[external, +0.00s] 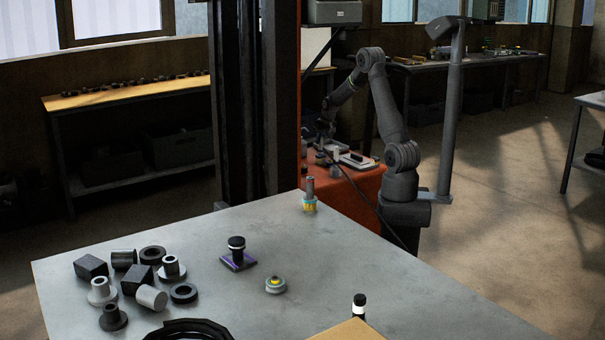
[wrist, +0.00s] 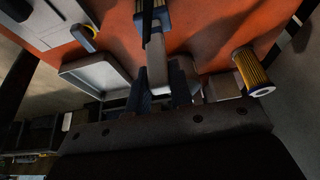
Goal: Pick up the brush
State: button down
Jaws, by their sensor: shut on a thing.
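In the wrist view, what looks like the brush (wrist: 157,66) is a pale, narrow handle held between my gripper's dark fingers (wrist: 159,88). Its far end runs toward the top edge into a darker, bluish part, and a thin black strip crosses it. The brush is too small to make out there.
In the wrist view a shallow grey tray (wrist: 97,78) lies left of the fingers, and a yellow pleated filter (wrist: 252,70) lies to the right. The orange-red bench top (wrist: 205,25) shows between. A large grey table (external: 330,270) with several loose parts fills the external foreground.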

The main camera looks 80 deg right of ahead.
jog(key=shift+r, duration=0.5)
jog(key=r, duration=0.2)
jog(key=s+r, duration=0.1)
jog(key=shift+d+r, duration=0.15)
jog(key=shift+r, duration=0.25)
jog(key=s+d+r, duration=0.1)
jog(key=s+r, duration=0.5)
jog(key=s, duration=0.4)
jog(key=w+a+r+n, duration=0.1)
jog(key=w+a+r, duration=0.6)
jog(key=w+r, duration=0.15)
jog(key=s+d+f+m, duration=0.1)
jog(key=s+d+f, duration=0.7)
jog(key=s, duration=0.1)
jog(key=w+f, duration=0.2)
jog(key=w, duration=0.1)
jog(key=w+a+f, duration=0.1)
jog(key=w+f, duration=0.1)
jog(key=w, duration=0.2)
jog(key=w+a+f, duration=0.1)
jog(key=w+f, duration=0.2)
jog(key=w, duration=0.1)
jog(key=shift+w+a, duration=0.15)
jog(key=shift+w+f, duration=0.1)
jog(key=shift+f, duration=1.9)
